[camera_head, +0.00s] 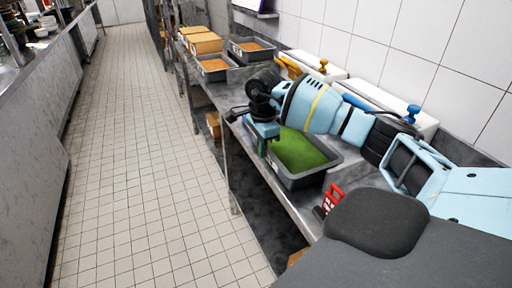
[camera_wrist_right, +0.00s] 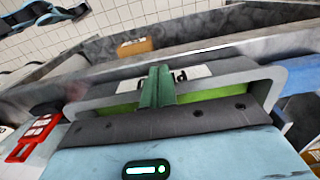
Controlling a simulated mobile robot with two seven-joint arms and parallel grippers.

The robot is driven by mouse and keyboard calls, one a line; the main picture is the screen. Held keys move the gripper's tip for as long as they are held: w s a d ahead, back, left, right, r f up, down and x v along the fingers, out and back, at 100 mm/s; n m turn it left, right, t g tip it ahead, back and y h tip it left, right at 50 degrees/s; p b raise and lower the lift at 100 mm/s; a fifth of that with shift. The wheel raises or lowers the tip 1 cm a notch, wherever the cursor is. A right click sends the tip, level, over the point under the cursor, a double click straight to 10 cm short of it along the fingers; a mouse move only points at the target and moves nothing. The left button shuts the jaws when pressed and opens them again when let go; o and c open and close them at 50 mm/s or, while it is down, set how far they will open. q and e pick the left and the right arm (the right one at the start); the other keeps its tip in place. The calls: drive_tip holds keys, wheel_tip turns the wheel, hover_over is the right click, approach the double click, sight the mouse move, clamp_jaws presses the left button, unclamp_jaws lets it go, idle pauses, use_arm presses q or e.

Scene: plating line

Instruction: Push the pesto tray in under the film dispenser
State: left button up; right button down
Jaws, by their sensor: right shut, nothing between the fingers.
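The pesto tray (camera_head: 318,175) is a dark grey tray with green filling on the metal counter, below my right forearm. In the right wrist view the tray's rim (camera_wrist_right: 280,76) and a white label, partly covered by my fingers, show up close. My right gripper (camera_head: 262,146) is shut and empty at the tray's aisle-side wall; its green fingers (camera_wrist_right: 157,88) are in front of the label. I cannot tell whether they touch it. White boxes with a blue knob (camera_head: 413,112) and a yellow knob stand along the wall; I cannot tell whether one is the film dispenser. My left gripper is not in view.
A red rack-like item (camera_head: 332,196) stands on the counter near the tray's near end. Grey trays with orange filling (camera_head: 214,64) and brown boxes (camera_head: 205,43) stand farther along the counter. The tiled aisle (camera_head: 140,160) on the left is clear.

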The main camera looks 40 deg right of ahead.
sight(306, 142)
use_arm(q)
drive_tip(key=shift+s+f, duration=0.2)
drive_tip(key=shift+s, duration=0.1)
use_arm(e)
drive_tip(key=shift+d, duration=0.1)
